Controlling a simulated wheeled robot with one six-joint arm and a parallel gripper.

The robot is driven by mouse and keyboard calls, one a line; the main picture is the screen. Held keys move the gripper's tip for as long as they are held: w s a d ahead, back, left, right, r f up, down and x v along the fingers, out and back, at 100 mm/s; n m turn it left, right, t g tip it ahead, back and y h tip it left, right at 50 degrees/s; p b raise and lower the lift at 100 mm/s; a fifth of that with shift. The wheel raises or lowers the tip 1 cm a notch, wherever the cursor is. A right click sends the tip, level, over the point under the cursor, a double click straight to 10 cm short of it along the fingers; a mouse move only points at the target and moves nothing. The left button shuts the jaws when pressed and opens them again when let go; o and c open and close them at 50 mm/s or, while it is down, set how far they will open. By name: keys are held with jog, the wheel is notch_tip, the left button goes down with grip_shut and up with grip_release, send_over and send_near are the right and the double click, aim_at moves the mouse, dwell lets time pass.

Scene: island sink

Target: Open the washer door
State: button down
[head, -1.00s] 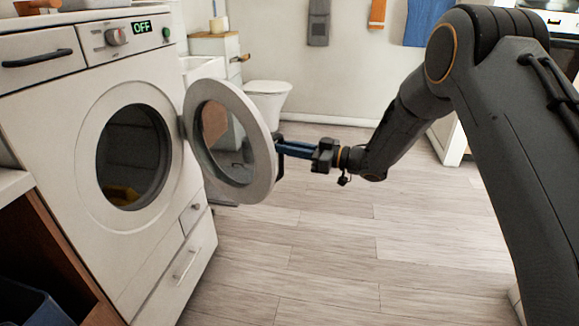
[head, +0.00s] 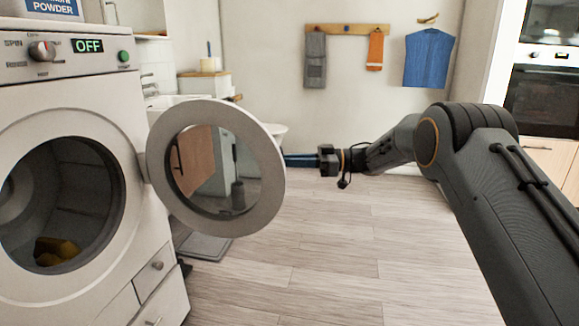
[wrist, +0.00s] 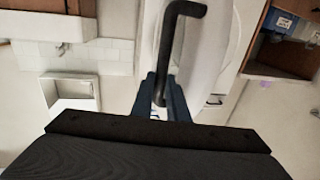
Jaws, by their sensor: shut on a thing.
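The washer (head: 90,100) stands at the left in the head view, its panel reading OFF. Its round door (head: 262,180) stands swung wide open on its hinge at the right of the drum opening (head: 60,205). A yellow thing (head: 56,250) lies inside the drum. My gripper (head: 292,160) is at the door's far right edge, and its fingertips are hidden behind the rim. In the wrist view my gripper (wrist: 161,98) has its blue fingers closed around the dark door handle (wrist: 168,50).
The wooden floor (head: 330,250) right of the door is clear. A grey mat or scale (head: 203,246) lies on the floor below the door. A sink (head: 170,103) is behind the washer. Cloths and a blue garment (head: 428,60) hang on the back wall.

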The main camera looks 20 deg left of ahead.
jog(key=shift+w+a+r, duration=0.1)
jog(key=shift+w+a, duration=0.1)
jog(key=shift+w, duration=0.15)
jog(key=c, duration=1.7)
grip_release()
jog(key=shift+s+a, duration=0.15)
jog(key=shift+a, duration=0.05)
jog(key=shift+c, duration=0.2)
jog(key=shift+d, duration=0.25)
jog(key=v, duration=0.7)
jog(key=shift+d+p, duration=0.25)
jog(key=shift+p, duration=0.05)
jog(key=shift+w, duration=0.2)
